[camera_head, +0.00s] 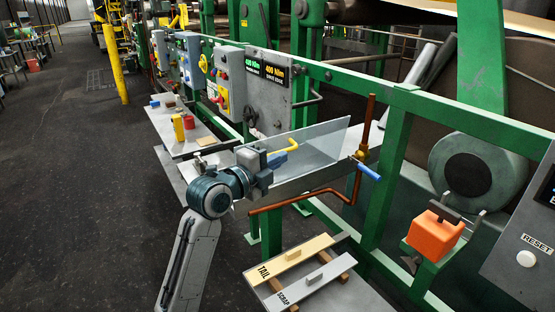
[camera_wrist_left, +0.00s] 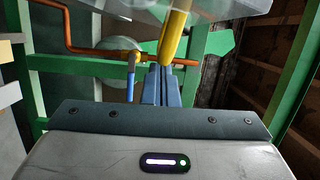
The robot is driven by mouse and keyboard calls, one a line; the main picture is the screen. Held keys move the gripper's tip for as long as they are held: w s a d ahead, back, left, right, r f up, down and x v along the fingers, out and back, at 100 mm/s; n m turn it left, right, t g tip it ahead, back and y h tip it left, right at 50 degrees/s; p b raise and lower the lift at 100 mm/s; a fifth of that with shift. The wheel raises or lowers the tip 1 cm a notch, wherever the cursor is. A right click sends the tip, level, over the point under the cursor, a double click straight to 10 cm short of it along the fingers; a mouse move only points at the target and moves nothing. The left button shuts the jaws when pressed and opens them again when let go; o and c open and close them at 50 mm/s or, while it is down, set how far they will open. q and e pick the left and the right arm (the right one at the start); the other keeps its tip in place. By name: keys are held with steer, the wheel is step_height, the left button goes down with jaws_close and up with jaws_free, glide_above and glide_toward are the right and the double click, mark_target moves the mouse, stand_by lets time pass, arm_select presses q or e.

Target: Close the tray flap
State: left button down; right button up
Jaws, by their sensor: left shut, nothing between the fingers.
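The tray flap (camera_head: 322,140) is a clear panel raised at a slant along the metal tray (camera_head: 325,172), mid-picture in the head view. A yellow handle (camera_head: 286,147) shows in front of it. My left gripper (camera_head: 279,160) is shut and empty, close beside the handle on the near side of the flap. In the left wrist view the blue-grey fingers (camera_wrist_left: 161,85) are together, with the yellow handle (camera_wrist_left: 175,38) just beyond their tips. The clear edge of the flap (camera_wrist_left: 225,10) crosses the top. I cannot tell whether the fingers touch the handle. My right gripper is not in view.
A copper pipe (camera_head: 300,201) with a blue valve lever (camera_head: 367,172) runs below and right of the tray. TAIL (camera_head: 290,258) and SCRAP boards lie below. A side table (camera_head: 180,147) holds small items. Green frame posts (camera_head: 385,190) stand at the right. Floor at left is clear.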

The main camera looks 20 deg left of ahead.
arm_select(q)
steer(key=shift+r, duration=0.1)
steer(key=shift+w+a+r+n+p, duration=0.7)
steer(key=shift+w+a+n+p, duration=0.1)
steer(key=shift+a, duration=0.15)
steer(key=w+a+n, duration=0.1)
steer(key=a, duration=0.1)
steer(key=w+a+r+n+g+p, duration=0.1)
steer(key=w+a+n, duration=0.1)
steer(key=shift+p, duration=0.3)
steer(key=w+a+f+n+g+h+b, duration=0.3)
steer(key=w+a+f+n+g+b, duration=0.1)
steer(key=w+a+f+n+b, duration=0.5)
steer(key=w+a+f+n, duration=0.1)
steer(key=a+f+n, duration=0.1)
steer(key=a+n, duration=0.1)
steer(key=shift+w+a+f, duration=0.2)
steer(key=shift+w+a, duration=0.2)
steer(key=shift+a, duration=0.5)
